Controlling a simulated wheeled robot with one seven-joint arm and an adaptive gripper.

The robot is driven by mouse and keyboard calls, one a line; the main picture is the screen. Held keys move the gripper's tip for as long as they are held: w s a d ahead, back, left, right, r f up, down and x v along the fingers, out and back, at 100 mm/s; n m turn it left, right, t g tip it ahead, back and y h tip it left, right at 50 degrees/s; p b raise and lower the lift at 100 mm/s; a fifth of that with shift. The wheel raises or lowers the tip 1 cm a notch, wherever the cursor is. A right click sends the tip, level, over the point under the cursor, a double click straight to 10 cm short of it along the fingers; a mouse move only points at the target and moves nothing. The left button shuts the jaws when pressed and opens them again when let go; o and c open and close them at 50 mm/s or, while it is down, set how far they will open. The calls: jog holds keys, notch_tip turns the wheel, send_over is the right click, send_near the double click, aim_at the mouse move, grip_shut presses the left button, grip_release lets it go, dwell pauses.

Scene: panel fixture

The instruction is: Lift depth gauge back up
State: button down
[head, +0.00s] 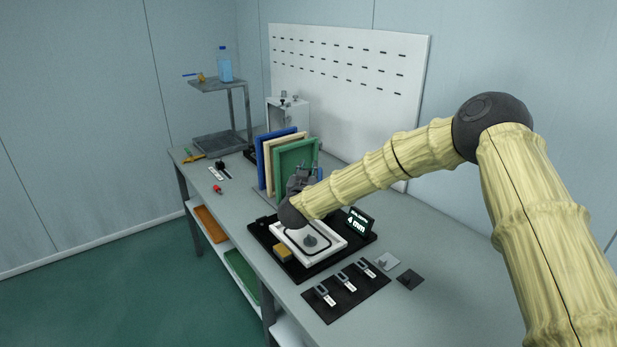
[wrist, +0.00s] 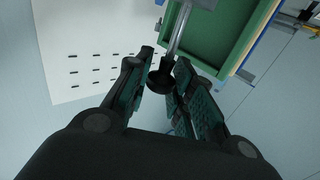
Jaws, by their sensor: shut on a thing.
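My gripper (head: 302,180) is at the end of the arm, in front of the upright framed panels, above the back of the black fixture (head: 268,238). In the wrist view its two fingers (wrist: 166,62) are closed around a black round knob (wrist: 160,82). The knob sits on a grey metal rod (wrist: 179,30), which runs up to a grey block (wrist: 203,3). I take this to be the depth gauge's handle; my gripper and arm hide most of the gauge in the head view. A small display (head: 357,221) on the fixture shows a 4 and a unit.
Blue, cream and green framed panels (head: 297,160) stand close behind my gripper. A white frame (head: 325,250) lies in the fixture, with a yellow block (head: 283,252) beside it. A black mat (head: 345,290) with several small tools lies in front. The left front table is mostly clear.

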jog(key=shift+w+d+r, duration=0.1)
jog(key=shift+r, duration=0.4)
jog(key=c, duration=1.2)
grip_release()
jog(key=shift+f, duration=0.1)
jog(key=shift+c, duration=0.2)
jog(key=s+a, duration=0.2)
jog(key=s, duration=1)
jog(key=shift+w, duration=0.1)
